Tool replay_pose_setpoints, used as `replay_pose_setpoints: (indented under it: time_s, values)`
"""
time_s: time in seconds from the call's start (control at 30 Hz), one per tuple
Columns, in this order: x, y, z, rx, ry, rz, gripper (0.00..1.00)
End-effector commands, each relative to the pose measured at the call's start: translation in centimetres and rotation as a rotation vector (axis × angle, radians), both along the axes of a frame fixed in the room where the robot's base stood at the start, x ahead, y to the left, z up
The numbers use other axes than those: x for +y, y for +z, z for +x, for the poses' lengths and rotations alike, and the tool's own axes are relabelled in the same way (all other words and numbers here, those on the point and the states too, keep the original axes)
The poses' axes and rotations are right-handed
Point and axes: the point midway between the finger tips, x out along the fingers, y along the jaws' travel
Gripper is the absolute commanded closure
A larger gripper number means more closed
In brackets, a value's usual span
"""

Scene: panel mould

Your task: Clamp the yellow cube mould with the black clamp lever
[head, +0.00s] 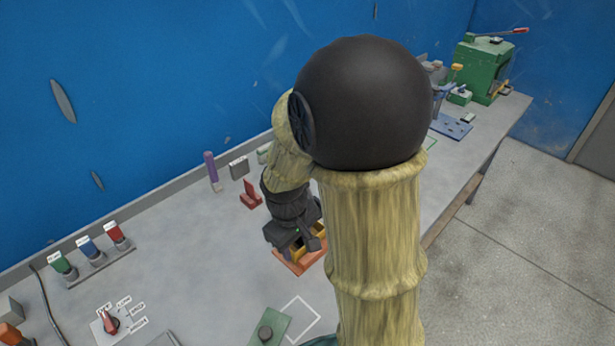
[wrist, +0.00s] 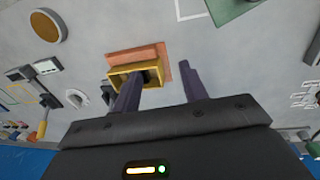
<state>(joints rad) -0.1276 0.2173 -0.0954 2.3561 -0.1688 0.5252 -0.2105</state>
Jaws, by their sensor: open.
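The yellow cube mould (wrist: 122,77) is an open-topped box with a dark interior, on an orange-red base plate (wrist: 124,57). In the head view, the mould (head: 318,229) and base plate (head: 291,267) show partly below my gripper (head: 297,240). In the wrist view, my gripper (wrist: 160,76) is open with nothing between its fingers. Its left finger overlaps the mould's lower side and its right finger is over bare bench. I cannot tell whether a finger touches the mould. I cannot make out the black clamp lever; the dark shape inside the mould is unclear.
A green plate with a round knob (head: 268,329) lies nearer on the grey bench, beside a white outline. A red bracket (head: 250,194) and a purple-handled tool (head: 211,168) stand behind. A green press (head: 484,68) is at the far end. My arm hides much of the bench.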

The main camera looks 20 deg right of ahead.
Motion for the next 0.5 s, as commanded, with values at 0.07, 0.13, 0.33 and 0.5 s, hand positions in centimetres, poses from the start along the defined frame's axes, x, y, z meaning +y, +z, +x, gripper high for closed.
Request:
replay_pose_setpoints:
  time_s: [0.07,0.13,0.33,0.5]
  values:
    - [-0.5,-1.6,1.9,0.086,0.144,-0.073,0.57]
    - [-1.1,-2.6,3.4,0.161,0.269,-0.139,0.57]
    - [-2.6,-5.3,7.8,0.392,0.612,-0.354,0.57]
    - [-3.3,-6.7,12.0,0.616,0.876,-0.564,0.57]
